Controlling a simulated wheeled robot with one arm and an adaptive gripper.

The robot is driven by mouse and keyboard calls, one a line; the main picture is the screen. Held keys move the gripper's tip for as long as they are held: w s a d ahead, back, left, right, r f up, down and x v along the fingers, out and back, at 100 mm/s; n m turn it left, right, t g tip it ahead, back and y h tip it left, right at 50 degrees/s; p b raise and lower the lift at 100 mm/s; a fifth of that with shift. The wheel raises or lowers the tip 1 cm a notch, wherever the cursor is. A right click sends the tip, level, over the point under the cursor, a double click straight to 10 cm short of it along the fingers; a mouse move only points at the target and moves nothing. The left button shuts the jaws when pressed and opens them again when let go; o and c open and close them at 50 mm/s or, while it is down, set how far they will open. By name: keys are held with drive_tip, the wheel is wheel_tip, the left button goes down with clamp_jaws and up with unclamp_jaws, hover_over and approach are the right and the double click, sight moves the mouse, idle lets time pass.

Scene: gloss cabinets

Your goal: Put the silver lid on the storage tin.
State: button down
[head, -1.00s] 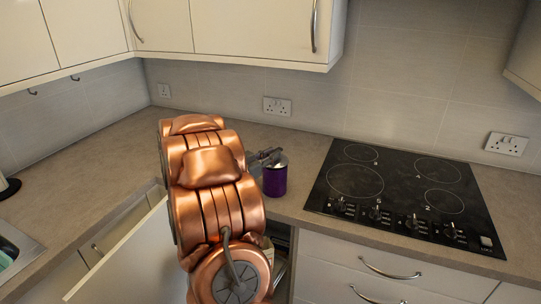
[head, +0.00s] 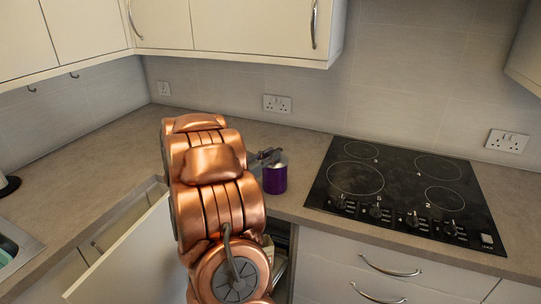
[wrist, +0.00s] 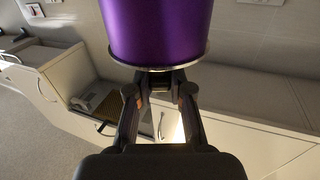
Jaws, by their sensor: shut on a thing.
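The purple storage tin (head: 275,181) stands on the counter near its front edge, left of the hob. In the wrist view the tin (wrist: 158,30) fills the top middle, with a thin silver rim along its lower end. The silver lid (head: 281,160) shows as a pale top at the tin, partly hidden by my gripper (head: 268,155). In the wrist view my gripper (wrist: 160,84) is shut at the silver edge, its fingertips close together there. Whether the lid sits flat on the tin or just above it, I cannot tell.
A black hob (head: 405,194) lies to the right of the tin. An open white panel (head: 130,250) stands below the counter at left. A sink (head: 14,247) is at the far left. The counter (head: 95,165) behind and left is largely clear; wall cabinets hang above.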

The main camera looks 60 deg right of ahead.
drive_tip(key=c, duration=1)
unclamp_jaws()
drive_tip(key=shift+v, duration=6)
